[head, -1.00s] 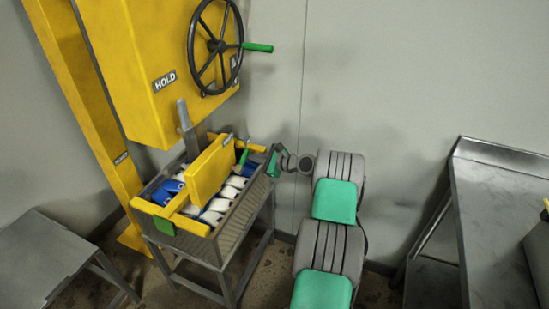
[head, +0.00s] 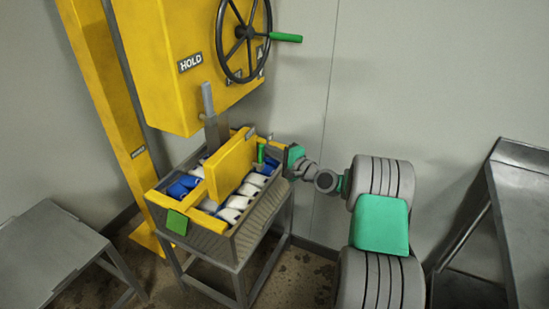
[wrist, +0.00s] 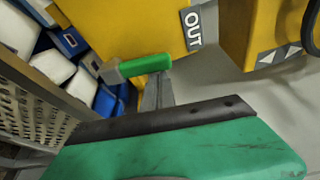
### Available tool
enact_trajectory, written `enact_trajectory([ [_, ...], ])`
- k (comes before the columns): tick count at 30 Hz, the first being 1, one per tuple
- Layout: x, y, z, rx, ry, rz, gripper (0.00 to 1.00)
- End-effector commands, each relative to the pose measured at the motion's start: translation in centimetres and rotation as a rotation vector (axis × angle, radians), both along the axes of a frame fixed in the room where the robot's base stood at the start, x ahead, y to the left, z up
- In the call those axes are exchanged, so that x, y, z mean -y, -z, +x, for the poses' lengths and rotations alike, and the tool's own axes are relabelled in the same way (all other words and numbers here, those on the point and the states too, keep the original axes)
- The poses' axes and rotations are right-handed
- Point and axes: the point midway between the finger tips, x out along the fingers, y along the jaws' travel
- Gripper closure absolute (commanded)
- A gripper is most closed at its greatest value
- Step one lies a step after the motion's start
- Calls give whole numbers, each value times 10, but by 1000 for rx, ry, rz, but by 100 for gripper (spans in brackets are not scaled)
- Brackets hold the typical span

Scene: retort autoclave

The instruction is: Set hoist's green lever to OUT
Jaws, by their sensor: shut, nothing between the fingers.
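The hoist (head: 160,60) is a yellow housing with a spoked handwheel. Its green lever (head: 261,153) stands by the yellow plate (head: 230,167) over the crate. In the wrist view the lever's green grip (wrist: 145,64) lies sideways on a grey block, close in front of my fingers. An OUT label (wrist: 192,28) is on the yellow surface to its right. My gripper (wrist: 160,82) is shut and empty, its fingertips right by the grip; I cannot tell whether they touch. In the head view my green hand (head: 296,155) is at the crate's right side.
The perforated metal crate (head: 217,243) holds blue and white packs and stands on a metal frame. A HOLD label (head: 190,62) is on the housing. A steel table (head: 45,250) stands at left and a steel bench (head: 520,205) at right. The wall is close behind.

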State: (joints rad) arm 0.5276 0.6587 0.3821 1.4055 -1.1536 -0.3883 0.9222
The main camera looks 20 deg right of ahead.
Motion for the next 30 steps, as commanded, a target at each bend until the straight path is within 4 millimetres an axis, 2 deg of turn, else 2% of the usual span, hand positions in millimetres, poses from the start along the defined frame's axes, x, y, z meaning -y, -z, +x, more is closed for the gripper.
enact_trajectory([
  [3, -4, 0, 0, 48, -2, -45, 100],
  [12, -11, -4, -1, 43, -6, -40, 100],
  [30, -15, -4, -3, 40, -12, -37, 100],
])
